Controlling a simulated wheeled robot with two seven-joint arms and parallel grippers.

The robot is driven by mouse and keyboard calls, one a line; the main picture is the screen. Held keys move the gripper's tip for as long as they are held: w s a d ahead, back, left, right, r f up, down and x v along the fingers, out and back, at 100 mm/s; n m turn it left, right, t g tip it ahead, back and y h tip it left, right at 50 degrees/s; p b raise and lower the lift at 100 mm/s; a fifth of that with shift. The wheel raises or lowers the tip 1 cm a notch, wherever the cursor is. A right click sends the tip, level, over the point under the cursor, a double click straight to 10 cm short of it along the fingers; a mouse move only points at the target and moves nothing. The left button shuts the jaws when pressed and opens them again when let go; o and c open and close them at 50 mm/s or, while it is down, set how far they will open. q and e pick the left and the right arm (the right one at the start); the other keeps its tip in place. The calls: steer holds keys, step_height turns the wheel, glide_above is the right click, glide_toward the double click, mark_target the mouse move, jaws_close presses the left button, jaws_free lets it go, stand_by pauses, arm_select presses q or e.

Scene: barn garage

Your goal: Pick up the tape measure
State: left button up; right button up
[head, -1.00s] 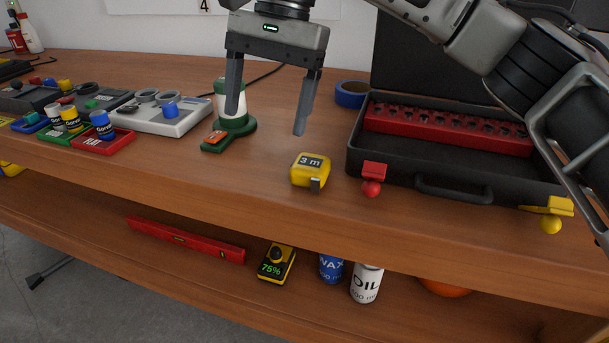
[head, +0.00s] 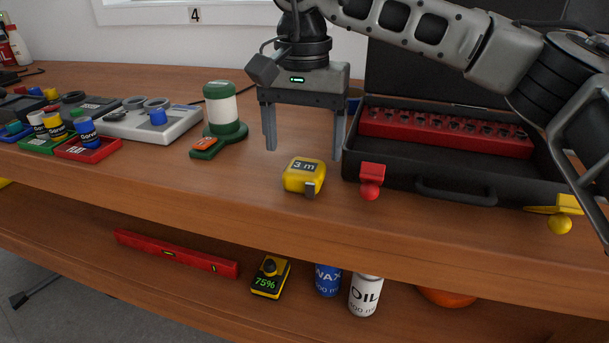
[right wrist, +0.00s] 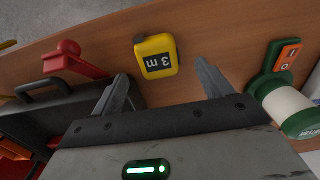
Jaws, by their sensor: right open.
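The yellow tape measure (head: 303,176), with a dark "3 m" label and a grey tab, lies on the workbench top near its front edge. It also shows in the right wrist view (right wrist: 157,57), ahead of the fingertips. My right gripper (head: 304,154) is open and empty, pointing down just behind the tape measure, with its fingers apart. In the right wrist view my right gripper (right wrist: 161,72) has one finger on each side of the line to the tape measure, not touching it. My left gripper is not in view.
Right of the tape measure stands an open black toolbox (head: 420,187) with a red clip (head: 371,178) at its front. A green and white device (head: 222,113) stands to the left. Trays of small bottles (head: 88,146) lie farther left. A lower shelf holds cans and a red level (head: 175,254).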

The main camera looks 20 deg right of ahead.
mark_target(305, 165)
steer(key=f, duration=0.4)
steer(key=shift+s+f, duration=0.2)
steer(key=shift+f, duration=0.2)
steer(key=c, duration=1.1)
steer(key=shift+c, duration=0.2)
